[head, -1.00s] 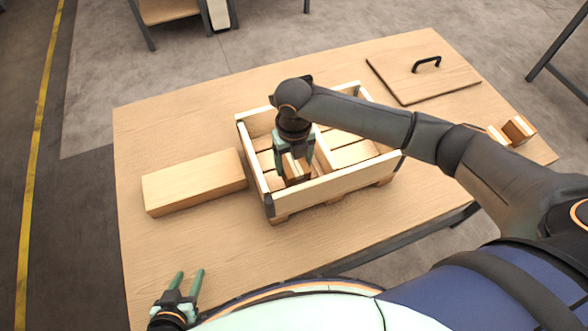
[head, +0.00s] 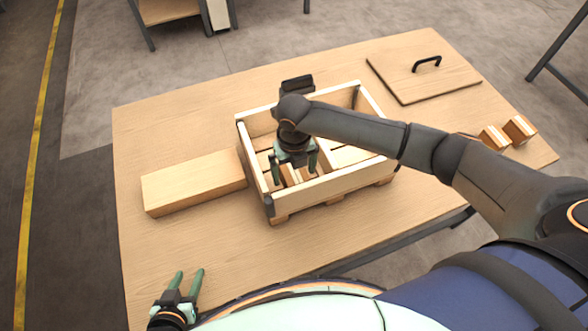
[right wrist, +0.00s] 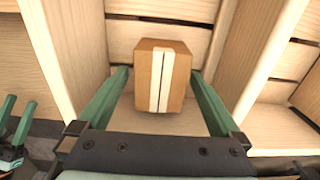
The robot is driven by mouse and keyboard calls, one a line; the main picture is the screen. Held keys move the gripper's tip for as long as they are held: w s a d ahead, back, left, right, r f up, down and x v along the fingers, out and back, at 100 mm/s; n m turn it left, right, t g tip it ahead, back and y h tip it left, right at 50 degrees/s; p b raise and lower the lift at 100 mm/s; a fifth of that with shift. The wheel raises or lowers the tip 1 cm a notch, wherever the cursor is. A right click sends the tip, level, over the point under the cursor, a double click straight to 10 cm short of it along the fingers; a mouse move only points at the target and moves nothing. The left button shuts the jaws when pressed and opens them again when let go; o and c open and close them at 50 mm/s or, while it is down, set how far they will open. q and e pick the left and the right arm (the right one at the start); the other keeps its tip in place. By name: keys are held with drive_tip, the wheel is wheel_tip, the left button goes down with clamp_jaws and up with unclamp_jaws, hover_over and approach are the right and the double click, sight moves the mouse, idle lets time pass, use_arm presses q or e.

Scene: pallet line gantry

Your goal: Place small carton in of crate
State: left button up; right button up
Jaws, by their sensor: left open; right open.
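A small brown carton (head: 289,174) with a pale tape stripe stands inside the wooden crate (head: 335,184), in its left compartment near the front wall. My right gripper (head: 295,175) is over it inside the crate, open, with one finger on each side of the carton. In the right wrist view the carton (right wrist: 172,80) sits between the spread fingers, with a gap on both sides. My left gripper (head: 188,273) is open and empty at the front left table edge. Two more small cartons (head: 494,138) (head: 519,129) stand on the table at the right.
A long wooden block (head: 193,181) lies against the crate's left side. A flat board with a black handle (head: 425,68) lies at the back right of the table (head: 190,115). A divider runs through the crate.

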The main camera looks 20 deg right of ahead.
wheel_tip(320, 180, up, 12)
drive_tip(key=shift+r+p, duration=0.15)
drive_tip(key=shift+p, duration=0.3)
idle(0.4)
